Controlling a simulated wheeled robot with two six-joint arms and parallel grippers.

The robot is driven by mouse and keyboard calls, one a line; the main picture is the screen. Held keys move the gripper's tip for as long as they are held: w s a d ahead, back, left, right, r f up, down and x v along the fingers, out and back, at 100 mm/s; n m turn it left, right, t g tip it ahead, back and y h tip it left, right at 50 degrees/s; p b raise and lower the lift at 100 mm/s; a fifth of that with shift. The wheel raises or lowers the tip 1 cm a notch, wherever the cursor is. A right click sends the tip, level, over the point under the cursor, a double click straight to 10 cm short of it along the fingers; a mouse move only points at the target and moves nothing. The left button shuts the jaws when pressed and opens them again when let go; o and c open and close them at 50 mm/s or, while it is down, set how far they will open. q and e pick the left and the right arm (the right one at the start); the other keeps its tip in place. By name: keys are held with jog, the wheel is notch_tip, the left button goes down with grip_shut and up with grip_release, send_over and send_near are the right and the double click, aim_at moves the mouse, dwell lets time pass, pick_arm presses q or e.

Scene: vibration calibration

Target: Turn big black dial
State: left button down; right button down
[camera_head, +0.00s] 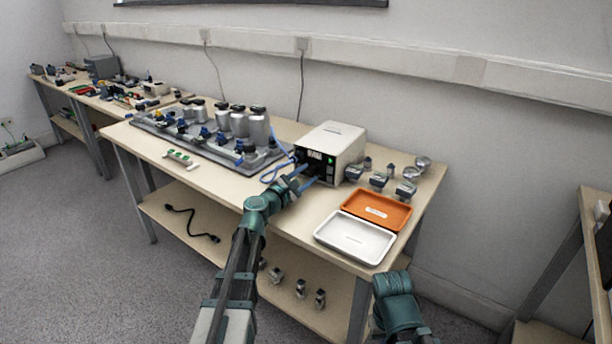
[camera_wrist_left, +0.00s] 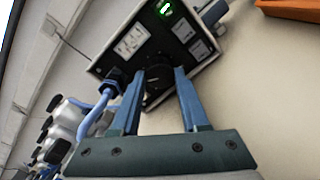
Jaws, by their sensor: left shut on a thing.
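The big black dial (camera_wrist_left: 157,87) is on the front panel of a beige instrument box (camera_head: 335,143). In the left wrist view, my left gripper (camera_wrist_left: 160,73) has its two blue fingers on either side of the dial and is shut on it. In the head view, my left gripper (camera_head: 309,180) reaches the front of the box and hides the dial. The box's panel (camera_wrist_left: 134,42) shows a lit green display and a blue cable plugged in beside the dial. My right arm shows at the lower right of the head view, but its fingers are not visible.
A grey tray (camera_head: 220,153) with metal cylinders and blue-black parts is left of the box. An orange tray (camera_head: 405,222) and a white tray (camera_head: 384,247) sit at the right front. Several small gauges (camera_head: 378,181) stand right of the box. The blue cable (camera_head: 277,168) runs near my left gripper.

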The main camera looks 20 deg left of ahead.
pick_arm(q)
jog(key=m, duration=0.6)
jog(key=m+y, duration=0.1)
jog(key=m, duration=0.5)
jog(key=shift+d, duration=0.1)
dwell(0.4)
jog(key=shift+c, duration=2)
grip_release()
jog(key=p+v, duration=0.1)
jog(key=v, duration=1.3)
jog(key=shift+f, duration=0.15)
